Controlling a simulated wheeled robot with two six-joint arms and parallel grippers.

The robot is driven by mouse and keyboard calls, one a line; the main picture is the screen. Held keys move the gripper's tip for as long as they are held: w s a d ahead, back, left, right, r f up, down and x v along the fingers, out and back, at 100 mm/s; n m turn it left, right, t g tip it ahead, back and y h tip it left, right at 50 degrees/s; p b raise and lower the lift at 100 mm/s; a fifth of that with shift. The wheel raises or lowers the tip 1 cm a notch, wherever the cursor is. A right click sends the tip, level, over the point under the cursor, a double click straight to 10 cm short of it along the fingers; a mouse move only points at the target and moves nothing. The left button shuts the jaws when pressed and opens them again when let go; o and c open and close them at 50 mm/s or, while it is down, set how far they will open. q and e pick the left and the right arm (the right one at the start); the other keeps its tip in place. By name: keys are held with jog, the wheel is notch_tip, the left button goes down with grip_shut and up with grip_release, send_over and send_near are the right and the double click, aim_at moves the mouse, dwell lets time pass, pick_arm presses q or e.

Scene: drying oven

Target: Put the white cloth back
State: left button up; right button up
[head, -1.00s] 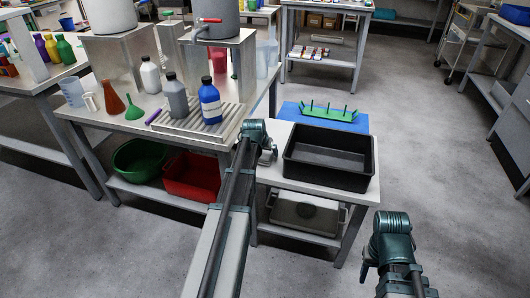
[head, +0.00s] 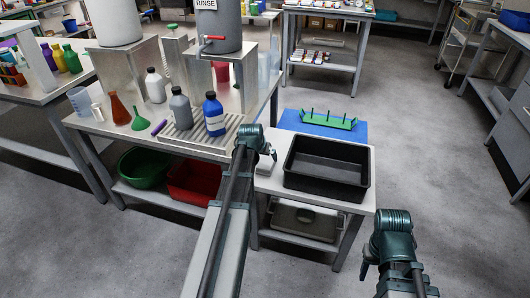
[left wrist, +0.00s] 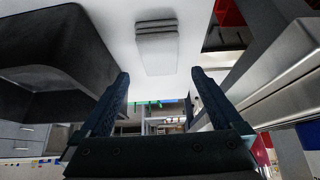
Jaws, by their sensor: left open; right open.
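The white cloth (left wrist: 157,50) is a folded pad lying on the white tabletop in the left wrist view. My left gripper (head: 270,152) is over the low table, left of the black tray. In the left wrist view its two fingers (left wrist: 160,80) are spread apart and empty, with the cloth showing beyond and between the tips. My right gripper (head: 366,270) is at the lower right over the floor, away from the tables, open and holding nothing visible.
The black tray (head: 290,183) stands on the low table, with a blue mat (head: 290,122) and green rack (head: 330,120) behind it. The taller bench at left holds a ribbed drainer (head: 185,143) with a blue bottle (head: 214,115) and a grey bottle (head: 181,107).

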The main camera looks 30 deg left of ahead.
pick_arm(q)
jog(key=p+v, duration=0.2)
jog(key=v, duration=0.2)
jog(key=shift+s+r, duration=0.1)
jog(key=shift+r, duration=0.05)
pick_arm(e)
notch_tip(320, 180, up, 4)
jog(key=shift+f, duration=0.1)
jog(key=shift+f, duration=0.1)
pick_arm(q)
jog(key=s+d+r+m+g+p, duration=0.15)
jog(key=s+d+r+p, duration=0.3)
jog(key=d, duration=0.45)
jog(key=s+d+r+m+g+h+p, duration=0.1)
jog(key=s+d+r+m+p, duration=0.15)
jog(key=d+p, duration=0.45)
jog(key=s+d+r+m+g+p, duration=0.1)
jog(key=s+d+r+g+p, duration=0.2)
jog(key=d, duration=0.9)
jog(key=s+d+r+p, duration=0.2)
jog(key=s+d+r, duration=0.1)
jog(key=s+d, duration=0.1)
jog(key=s+d+r+m+g+y+p, duration=0.1)
jog(key=s+d+r+p, duration=0.2)
jog(key=s, duration=0.4)
jog(key=shift+d+m+p, duration=0.3)
jog(key=shift+d, duration=0.05)
pick_arm(e)
notch_tip(320, 180, up, 20)
jog(key=shift+f, duration=0.15)
